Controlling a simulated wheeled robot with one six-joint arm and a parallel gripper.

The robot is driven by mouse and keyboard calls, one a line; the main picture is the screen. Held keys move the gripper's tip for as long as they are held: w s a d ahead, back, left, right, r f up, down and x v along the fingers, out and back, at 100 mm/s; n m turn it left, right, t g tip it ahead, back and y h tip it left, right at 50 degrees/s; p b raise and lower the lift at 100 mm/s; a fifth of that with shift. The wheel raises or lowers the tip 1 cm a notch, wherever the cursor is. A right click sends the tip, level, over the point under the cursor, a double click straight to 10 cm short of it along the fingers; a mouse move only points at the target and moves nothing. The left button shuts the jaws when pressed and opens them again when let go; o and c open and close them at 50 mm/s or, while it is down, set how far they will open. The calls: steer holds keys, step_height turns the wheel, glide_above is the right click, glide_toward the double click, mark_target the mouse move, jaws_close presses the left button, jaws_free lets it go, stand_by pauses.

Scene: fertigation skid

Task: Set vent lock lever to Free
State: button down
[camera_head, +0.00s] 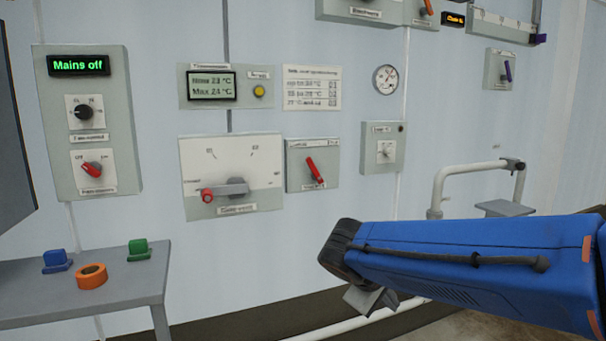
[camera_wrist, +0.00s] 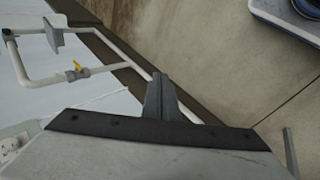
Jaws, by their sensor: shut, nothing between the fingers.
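A red lever (camera_head: 315,170) sits tilted on a small grey plate right of the large white dial panel. Its top leans left; its label is too small to read. I cannot tell for sure that it is the vent lock lever. A purple lever (camera_head: 507,71) sits near upright on another small plate at upper right. My gripper (camera_head: 368,300) is low at the right, below and apart from the panels, partly hidden by my blue arm. In the wrist view my gripper (camera_wrist: 160,80) points over the floor, its fingers together and empty.
The dial panel (camera_head: 208,163) has a grey crank (camera_head: 233,187) with a red knob. A panel (camera_head: 122,120) reading "Mains off" is at left. A grey table (camera_head: 115,283) holds small coloured parts. A white pipe rail (camera_head: 436,190) stands at right; its yellow valve (camera_wrist: 76,71) shows in the wrist view.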

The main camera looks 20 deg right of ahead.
mark_target(313, 170)
steer(key=w+r+n+t+h, duration=0.2)
steer(key=w+r+h, duration=0.25)
steer(key=w, duration=0.55)
steer(key=w+r+n+t+h, duration=0.25)
steer(key=w+r, duration=0.35)
steer(key=w, duration=0.4)
steer(key=w+a+r+n+t, duration=0.2)
steer(key=w+a+n+t, duration=0.1)
steer(key=w+a, duration=0.4)
steer(key=w+a+r+n+t, duration=0.3)
steer(key=w+a+t, duration=0.3)
steer(key=w+a, duration=0.1)
steer(key=shift+w+a+n, duration=0.25)
steer(key=shift+w+n, duration=0.1)
steer(key=shift+w, duration=0.45)
steer(key=shift+t, duration=0.25)
steer(key=shift+s+d+r+x, duration=0.1)
steer(key=shift+s+d+x, duration=0.25)
steer(key=shift+x, duration=1.8)
steer(key=shift+s+d+r+x, duration=0.15)
steer(key=shift+s+d+x, duration=0.15)
steer(key=shift+x, duration=1.85)
steer(key=shift+s+d+r+x, duration=0.1)
steer(key=shift+s+d+x, duration=0.2)
steer(key=shift+x, duration=1.85)
